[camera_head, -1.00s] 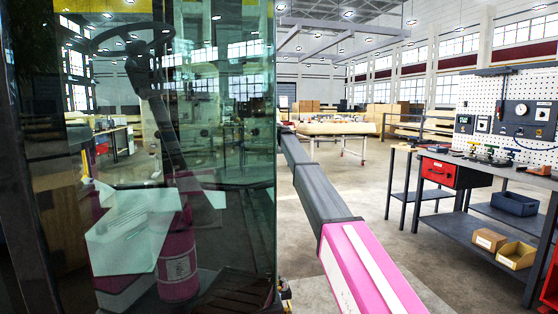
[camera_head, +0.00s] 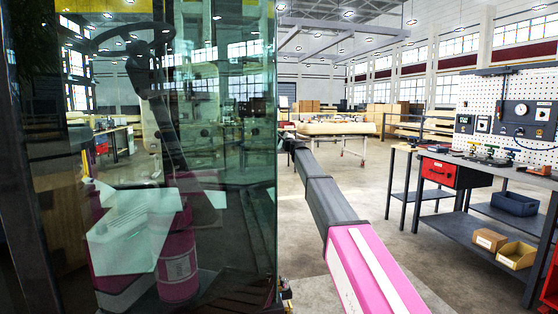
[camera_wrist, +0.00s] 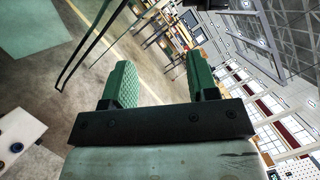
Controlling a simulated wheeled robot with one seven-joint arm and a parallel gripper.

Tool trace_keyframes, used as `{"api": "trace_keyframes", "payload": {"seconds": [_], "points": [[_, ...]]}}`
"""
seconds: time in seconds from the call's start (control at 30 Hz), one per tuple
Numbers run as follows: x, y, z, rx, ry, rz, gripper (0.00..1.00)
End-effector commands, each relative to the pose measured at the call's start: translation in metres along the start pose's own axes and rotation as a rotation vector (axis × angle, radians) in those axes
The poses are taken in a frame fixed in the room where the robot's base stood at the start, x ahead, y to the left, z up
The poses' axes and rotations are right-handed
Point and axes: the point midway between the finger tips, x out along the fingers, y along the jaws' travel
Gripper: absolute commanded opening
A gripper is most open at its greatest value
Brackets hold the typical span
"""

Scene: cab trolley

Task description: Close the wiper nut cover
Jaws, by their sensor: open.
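I cannot pick out the wiper nut cover in either view. The cab's dark glass pane (camera_head: 235,130) fills the left of the head view, with a steering wheel (camera_head: 132,38) seen through it. My arm reaches forward along the right side of the glass, and its far end is at the pane's edge. My gripper does not show clearly there. In the wrist view my gripper (camera_wrist: 160,80) has two green ridged fingers standing wide apart. Nothing is between them except the distant floor and hall.
In the wrist view a thin dark bent rod (camera_wrist: 88,52) crosses the upper left, and a white block (camera_wrist: 17,133) lies at the lower left. In the head view a workbench (camera_head: 490,195) with a red drawer stands right. Open floor (camera_head: 350,195) lies between.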

Motion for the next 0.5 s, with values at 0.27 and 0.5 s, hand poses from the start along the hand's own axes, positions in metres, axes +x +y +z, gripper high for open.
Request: {"api": "trace_keyframes", "payload": {"seconds": [0.27, 0.5], "points": [[-0.031, 0.038, -0.012, -0.093, 0.003, 0.072, 0.53], [-0.052, 0.065, -0.021, -0.161, 0.004, 0.13, 0.53]]}}
